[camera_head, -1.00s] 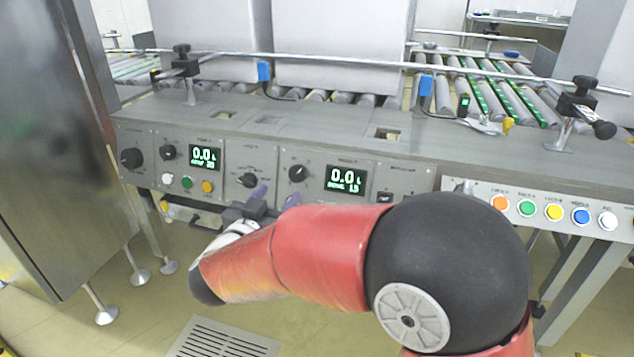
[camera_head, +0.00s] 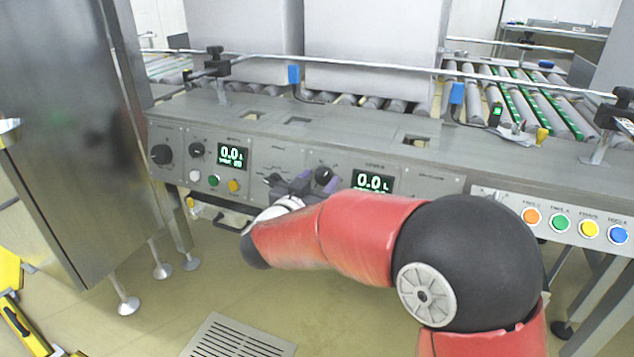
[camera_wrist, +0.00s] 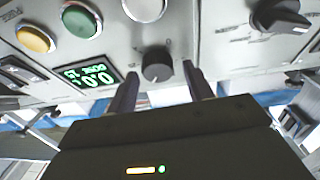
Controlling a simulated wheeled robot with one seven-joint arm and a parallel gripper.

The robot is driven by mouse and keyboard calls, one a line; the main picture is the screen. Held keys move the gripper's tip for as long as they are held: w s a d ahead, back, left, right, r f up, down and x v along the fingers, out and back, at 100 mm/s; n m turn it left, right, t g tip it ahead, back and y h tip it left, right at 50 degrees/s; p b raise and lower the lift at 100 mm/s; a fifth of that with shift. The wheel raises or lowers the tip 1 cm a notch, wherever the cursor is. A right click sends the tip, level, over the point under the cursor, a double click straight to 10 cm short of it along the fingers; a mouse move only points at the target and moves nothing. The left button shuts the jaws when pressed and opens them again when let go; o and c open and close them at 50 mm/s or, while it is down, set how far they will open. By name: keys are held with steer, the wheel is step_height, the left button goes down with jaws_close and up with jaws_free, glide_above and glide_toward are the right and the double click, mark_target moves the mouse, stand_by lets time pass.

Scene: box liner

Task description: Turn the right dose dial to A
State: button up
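The right dose dial (camera_head: 323,174) is a small black knob left of the right green-lit display (camera_head: 373,181) on the grey front panel. In the wrist view, which looks upside down, the dial (camera_wrist: 156,65) sits between the two fingertips, with the display (camera_wrist: 88,77) to its left. My gripper (camera_head: 304,183) is open in front of the dial; its dark fingers (camera_wrist: 160,82) straddle the knob with gaps visible. I cannot tell how deep they reach. The letters around the dial and its pointer are too small to read.
Orange (camera_wrist: 35,39), green (camera_wrist: 80,20) and white (camera_wrist: 145,6) buttons lie close to the dial. A black selector knob (camera_wrist: 278,16) is nearby. The left module has its own dial (camera_head: 197,150) and display (camera_head: 232,156). A conveyor ledge (camera_head: 350,135) overhangs the panel.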

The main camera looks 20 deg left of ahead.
steer(key=shift+d, duration=0.1)
steer(key=c, duration=0.8)
